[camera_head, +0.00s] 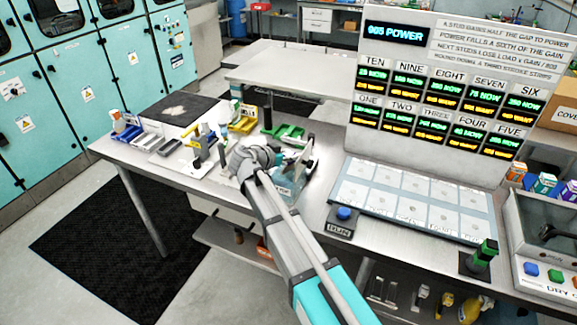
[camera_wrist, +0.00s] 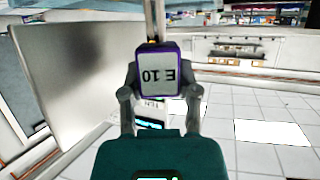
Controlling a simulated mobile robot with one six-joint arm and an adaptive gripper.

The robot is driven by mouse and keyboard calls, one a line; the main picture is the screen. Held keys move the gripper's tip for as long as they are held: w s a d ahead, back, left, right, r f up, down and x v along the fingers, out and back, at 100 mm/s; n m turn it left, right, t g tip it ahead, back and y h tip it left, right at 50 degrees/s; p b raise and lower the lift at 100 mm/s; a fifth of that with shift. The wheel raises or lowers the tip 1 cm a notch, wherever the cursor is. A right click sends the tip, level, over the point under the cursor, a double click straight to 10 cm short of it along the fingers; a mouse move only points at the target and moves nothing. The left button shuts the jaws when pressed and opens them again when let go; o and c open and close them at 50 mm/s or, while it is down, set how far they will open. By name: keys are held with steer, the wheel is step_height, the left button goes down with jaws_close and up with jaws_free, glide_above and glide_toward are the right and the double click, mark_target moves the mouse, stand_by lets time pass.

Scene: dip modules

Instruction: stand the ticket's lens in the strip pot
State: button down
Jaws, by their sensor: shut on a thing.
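My gripper (camera_wrist: 160,93) is shut on a pale block with a purple rim (camera_wrist: 158,72), marked "E 10", which reads upside down in the wrist view. The two fingers grip its left and right sides. In the head view my gripper (camera_head: 298,162) is above the middle of the long bench, and the held block is too small to make out there. A pale bluish container (camera_head: 288,190) stands just below the gripper, partly covered by my arm. I cannot tell for sure which vessel is the strip pot. The sign (camera_head: 397,33) reads "905 POWER".
A sloped panel with pale squares (camera_head: 410,208) lies right of the gripper, with a blue RUN button (camera_head: 344,213) beside it. A large grey plate (camera_wrist: 75,85) stands close left in the wrist view.

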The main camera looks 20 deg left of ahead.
mark_target(288, 163)
steer(key=shift+f+b, duration=1.55)
steer(key=shift+f, duration=0.3)
steer(key=shift+f, duration=0.2)
steer(key=shift+c, duration=1.7)
jaws_free()
steer(key=shift+r, duration=0.1)
steer(key=shift+r, duration=0.2)
steer(key=shift+s+a+r, duration=0.1)
steer(key=shift+s, duration=0.15)
steer(key=p+v, duration=0.4)
steer(key=v, duration=0.7)
steer(key=shift+p, duration=0.35)
steer(key=shift+s+a+r, duration=0.1)
steer(key=shift+s, duration=0.05)
